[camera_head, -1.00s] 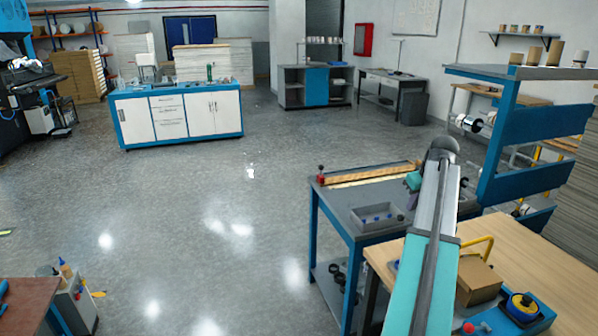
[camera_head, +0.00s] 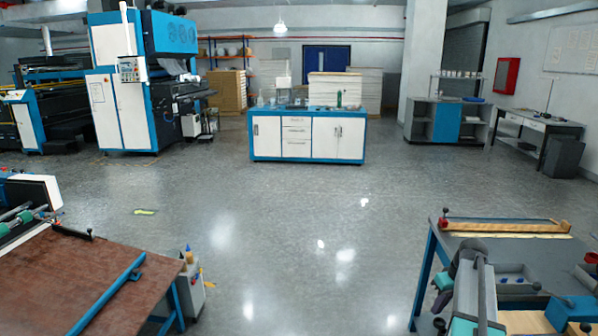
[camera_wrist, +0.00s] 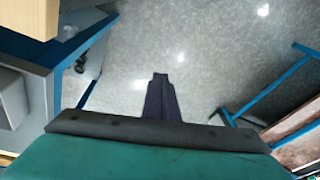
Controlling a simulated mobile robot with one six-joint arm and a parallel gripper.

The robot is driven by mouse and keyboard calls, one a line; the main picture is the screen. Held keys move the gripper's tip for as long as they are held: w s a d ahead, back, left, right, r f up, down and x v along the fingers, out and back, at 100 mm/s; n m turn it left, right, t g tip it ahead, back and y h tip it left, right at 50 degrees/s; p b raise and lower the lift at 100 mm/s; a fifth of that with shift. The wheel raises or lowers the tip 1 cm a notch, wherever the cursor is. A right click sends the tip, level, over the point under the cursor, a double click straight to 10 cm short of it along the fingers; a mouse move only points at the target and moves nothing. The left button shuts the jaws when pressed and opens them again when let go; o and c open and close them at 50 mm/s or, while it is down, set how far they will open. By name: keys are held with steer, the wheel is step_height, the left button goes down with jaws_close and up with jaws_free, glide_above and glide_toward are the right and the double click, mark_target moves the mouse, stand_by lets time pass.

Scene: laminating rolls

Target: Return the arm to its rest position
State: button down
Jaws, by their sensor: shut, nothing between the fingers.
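My arm shows at the lower right of the head view, low beside the grey-topped table (camera_head: 520,246). Its light link runs down to the bottom edge, with a dark rounded joint at its top. My gripper (camera_wrist: 160,78) is in the middle of the wrist view, its dark fingers together with nothing between them. It points at bare grey floor (camera_wrist: 215,50).
The grey-topped table bears a wooden strip and a grey tray (camera_head: 513,275). A brown-topped table (camera_head: 60,275) stands at lower left, with a small bottle cart (camera_head: 190,285) beside it. A white and blue cabinet (camera_head: 308,140) stands farther back. The floor between is open.

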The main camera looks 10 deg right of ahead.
steer(key=s+a+f+n+g+y, duration=0.1)
steer(key=s+a+f+g, duration=0.15)
steer(key=a+f, duration=1.1)
steer(key=s+a+f+n+g, duration=0.2)
steer(key=s+a+f, duration=0.2)
steer(key=a+f, duration=0.95)
steer(key=s+a+f+m+g, duration=0.1)
steer(key=s+a+f, duration=0.2)
steer(key=s, duration=0.6)
steer(key=s+a+f+m+g+h, duration=0.1)
steer(key=s+a+f, duration=0.2)
steer(key=s+a, duration=0.4)
steer(key=s+a+f+m+g+h, duration=0.1)
steer(key=s+a+f, duration=0.2)
steer(key=s, duration=0.8)
steer(key=shift+a+f+m, duration=0.3)
steer(key=shift+a+f, duration=0.05)
steer(key=shift+a, duration=0.55)
